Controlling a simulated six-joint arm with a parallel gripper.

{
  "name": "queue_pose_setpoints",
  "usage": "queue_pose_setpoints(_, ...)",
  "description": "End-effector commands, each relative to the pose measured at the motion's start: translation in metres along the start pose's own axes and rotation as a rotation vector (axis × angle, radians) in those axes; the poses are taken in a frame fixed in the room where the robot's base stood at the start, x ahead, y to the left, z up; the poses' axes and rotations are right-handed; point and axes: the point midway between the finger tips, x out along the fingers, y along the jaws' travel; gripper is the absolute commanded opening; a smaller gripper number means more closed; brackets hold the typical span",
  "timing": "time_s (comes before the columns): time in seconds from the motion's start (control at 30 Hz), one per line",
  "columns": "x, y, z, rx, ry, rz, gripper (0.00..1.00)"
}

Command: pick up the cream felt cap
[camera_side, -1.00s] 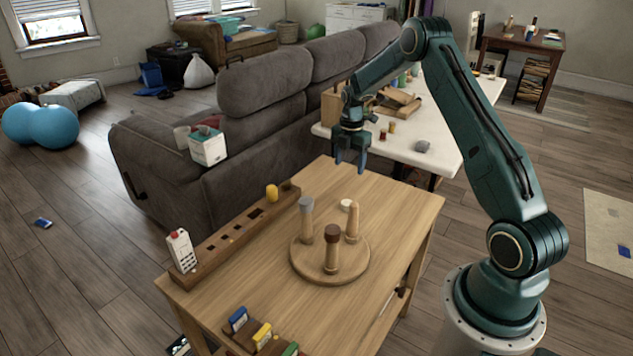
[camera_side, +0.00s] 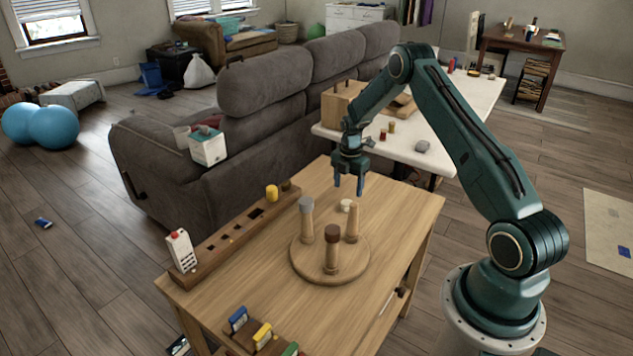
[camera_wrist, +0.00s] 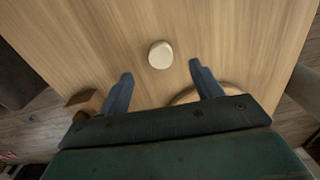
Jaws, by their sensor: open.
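The cream felt cap (camera_side: 346,204) is small, round and pale. It lies on the wooden table (camera_side: 400,222), behind the round peg stand, and the right-hand peg stands close in front of it in the side view. In the wrist view the cap (camera_wrist: 160,55) sits on bare wood, ahead of the fingertips and roughly midway between them. My gripper (camera_side: 349,186) is open and empty, pointing down above the cap with a gap of air between. Its two fingers also show apart in the wrist view (camera_wrist: 160,72).
A round wooden stand (camera_side: 330,272) holds a grey-topped peg (camera_side: 306,220), a brown-topped peg (camera_side: 332,250) and a plain peg (camera_side: 353,222). A slotted wooden rail (camera_side: 225,240) with a yellow piece (camera_side: 271,192) runs along the left edge. Table around the cap's far side is clear.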

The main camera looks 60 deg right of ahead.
Motion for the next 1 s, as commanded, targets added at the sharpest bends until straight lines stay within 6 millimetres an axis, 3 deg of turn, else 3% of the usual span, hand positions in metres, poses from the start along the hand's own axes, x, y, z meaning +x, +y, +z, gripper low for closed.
queue_pose_setpoints(0.43,0.013,0.000,-0.001,0.000,0.001,-0.001,0.65)
queue_pose_setpoints(0.8,0.052,-0.002,-0.004,0.001,0.001,-0.002,0.65)
queue_pose_setpoints(1.0,0.059,-0.001,-0.004,0.001,-0.001,0.001,0.65)
